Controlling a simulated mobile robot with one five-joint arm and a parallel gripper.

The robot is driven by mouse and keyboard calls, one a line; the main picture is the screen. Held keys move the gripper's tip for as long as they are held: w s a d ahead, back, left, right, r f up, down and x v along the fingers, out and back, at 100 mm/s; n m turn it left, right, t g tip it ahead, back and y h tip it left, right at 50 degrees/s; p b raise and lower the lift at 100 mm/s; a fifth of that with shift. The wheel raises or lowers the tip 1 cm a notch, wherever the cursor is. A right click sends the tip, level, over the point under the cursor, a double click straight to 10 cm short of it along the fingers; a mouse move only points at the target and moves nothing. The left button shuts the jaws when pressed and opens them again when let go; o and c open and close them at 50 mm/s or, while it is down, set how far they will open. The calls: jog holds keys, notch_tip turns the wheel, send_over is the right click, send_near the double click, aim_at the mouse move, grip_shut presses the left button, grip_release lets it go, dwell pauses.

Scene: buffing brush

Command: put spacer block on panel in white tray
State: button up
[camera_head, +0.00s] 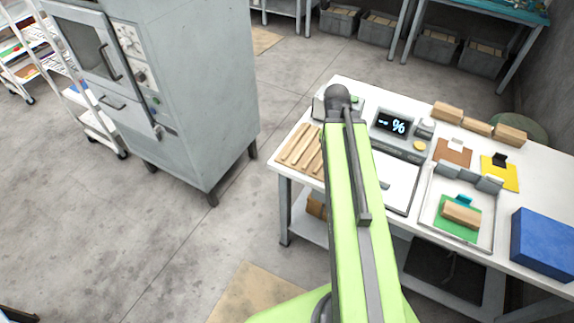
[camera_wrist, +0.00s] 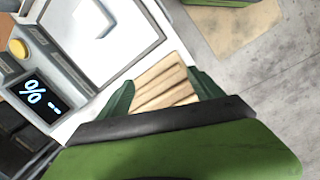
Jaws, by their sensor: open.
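A white tray (camera_head: 487,243) on the right of the table holds a green panel (camera_head: 444,229) with a teal clip. A wooden block (camera_head: 462,214) lies on that panel; I cannot tell if it is the spacer block. Several similar wooden blocks, such as one at the back (camera_head: 447,112), line the table's rear edge. My gripper (camera_wrist: 160,80) is open and empty in the wrist view, its fingers on either side of the pale wooden strips (camera_wrist: 165,88) below. In the head view my arm hides it. The strips also show in the head view (camera_head: 298,146).
A display unit (camera_head: 398,145) stands behind a second white-surfaced tray (camera_head: 400,187), partly hidden by my arm. Brown (camera_head: 452,154) and yellow (camera_head: 508,177) panels lie behind the white tray. A blue box (camera_head: 543,243) stands at right. A grey cabinet (camera_head: 185,110) stands left of the table.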

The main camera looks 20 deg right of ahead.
jog(key=w+a+m+y, duration=0.1)
jog(key=a, duration=1.1)
jog(key=w+a+m, duration=0.2)
jog(key=a, duration=1)
jog(key=shift+w+a+y, duration=0.3)
jog(key=shift+a+y, duration=0.05)
jog(key=shift+y, duration=0.05)
jog(key=shift+f, duration=0.1)
jog(key=shift+c, duration=0.3)
